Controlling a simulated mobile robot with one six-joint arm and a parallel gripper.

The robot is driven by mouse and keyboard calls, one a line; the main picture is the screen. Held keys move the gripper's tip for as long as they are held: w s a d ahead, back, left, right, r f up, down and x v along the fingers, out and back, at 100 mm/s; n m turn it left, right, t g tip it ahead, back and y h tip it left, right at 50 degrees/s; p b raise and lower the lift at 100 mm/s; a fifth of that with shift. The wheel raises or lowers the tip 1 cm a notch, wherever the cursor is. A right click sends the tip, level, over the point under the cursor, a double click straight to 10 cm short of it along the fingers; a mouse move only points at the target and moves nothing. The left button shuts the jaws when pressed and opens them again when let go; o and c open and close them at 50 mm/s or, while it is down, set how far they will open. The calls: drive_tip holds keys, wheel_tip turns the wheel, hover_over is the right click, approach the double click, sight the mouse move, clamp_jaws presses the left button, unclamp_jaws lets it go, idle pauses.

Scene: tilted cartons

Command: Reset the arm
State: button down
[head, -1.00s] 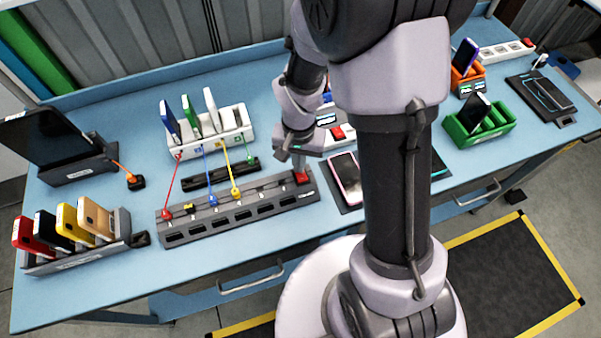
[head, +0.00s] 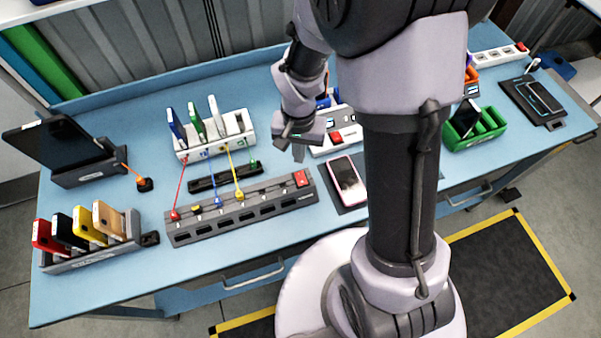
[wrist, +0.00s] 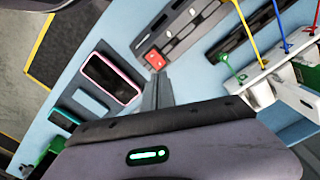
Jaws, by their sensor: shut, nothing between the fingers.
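My gripper (head: 299,150) is shut and empty, raised above the blue workbench (head: 130,283) in the head view. It hangs up and to the left of the pink-edged phone (head: 348,178). The red switch (head: 301,179) on the grey power strip (head: 243,207) lies below it in the picture, apart from it. In the wrist view the closed fingers (wrist: 158,84) point toward the red switch (wrist: 155,60), with the pink-edged phone (wrist: 110,78) to their left. My arm hides part of the bench's middle and right.
A white phone rack (head: 215,135) with coloured cables stands behind the strip. A phone holder (head: 95,250) is at front left and a dark tablet on a stand (head: 55,143) at back left. A green holder (head: 475,129) and a dark charging pad (head: 535,100) are at right.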

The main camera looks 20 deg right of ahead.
drive_tip(key=s+a+r+t+y+b, duration=0.1)
drive_tip(key=s+a+r+t+b, duration=0.1)
drive_tip(key=s+b, duration=0.4)
drive_tip(key=s+a+r+n+t+y+b, duration=0.1)
drive_tip(key=s+a+r+t+b, duration=0.1)
drive_tip(key=s+r+b, duration=0.4)
drive_tip(key=shift+s+r+n+t+b, duration=0.35)
drive_tip(key=shift+r+t+b, duration=0.25)
drive_tip(key=shift+t+b, duration=0.35)
drive_tip(key=shift+s, duration=0.1)
